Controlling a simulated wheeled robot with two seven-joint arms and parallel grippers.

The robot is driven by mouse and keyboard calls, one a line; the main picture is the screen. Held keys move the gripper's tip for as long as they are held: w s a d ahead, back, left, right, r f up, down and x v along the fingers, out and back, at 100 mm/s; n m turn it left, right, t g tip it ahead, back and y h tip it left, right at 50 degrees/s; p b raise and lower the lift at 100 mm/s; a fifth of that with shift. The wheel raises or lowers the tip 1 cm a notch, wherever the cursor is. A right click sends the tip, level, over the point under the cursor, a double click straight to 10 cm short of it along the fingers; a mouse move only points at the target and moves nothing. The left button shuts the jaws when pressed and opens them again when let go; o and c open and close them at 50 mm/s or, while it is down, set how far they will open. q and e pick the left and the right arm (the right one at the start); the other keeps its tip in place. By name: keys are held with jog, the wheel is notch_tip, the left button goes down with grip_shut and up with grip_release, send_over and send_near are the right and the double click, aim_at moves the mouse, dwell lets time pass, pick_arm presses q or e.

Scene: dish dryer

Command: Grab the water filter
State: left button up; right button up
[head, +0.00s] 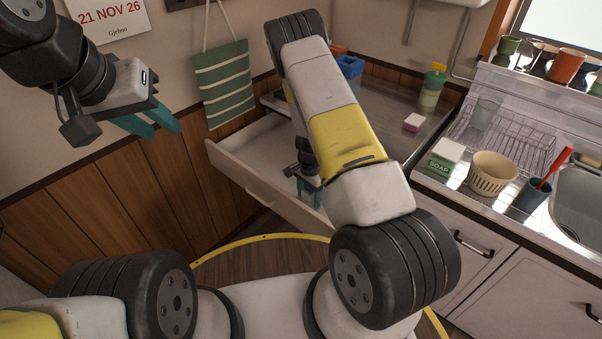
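I cannot pick out a water filter for sure. An open drawer (232,166) stands pulled out below the counter at centre, and my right arm hides part of its inside. My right gripper (309,195) points down at the drawer's right part, near its front. Its teal fingers are partly hidden by the arm, so its opening and anything between them are unclear. My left gripper (166,134) hangs at upper left before the wall, away from the drawer. Its teal fingers are apart and empty.
On the counter are a green container with a yellow top (430,90), a pink-and-white sponge (413,122), a wire dish rack (520,145), a soap box (444,157), a cream basket (493,171) and a dark cup (527,197). A striped cloth (223,85) hangs on the wall.

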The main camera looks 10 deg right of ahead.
grip_shut()
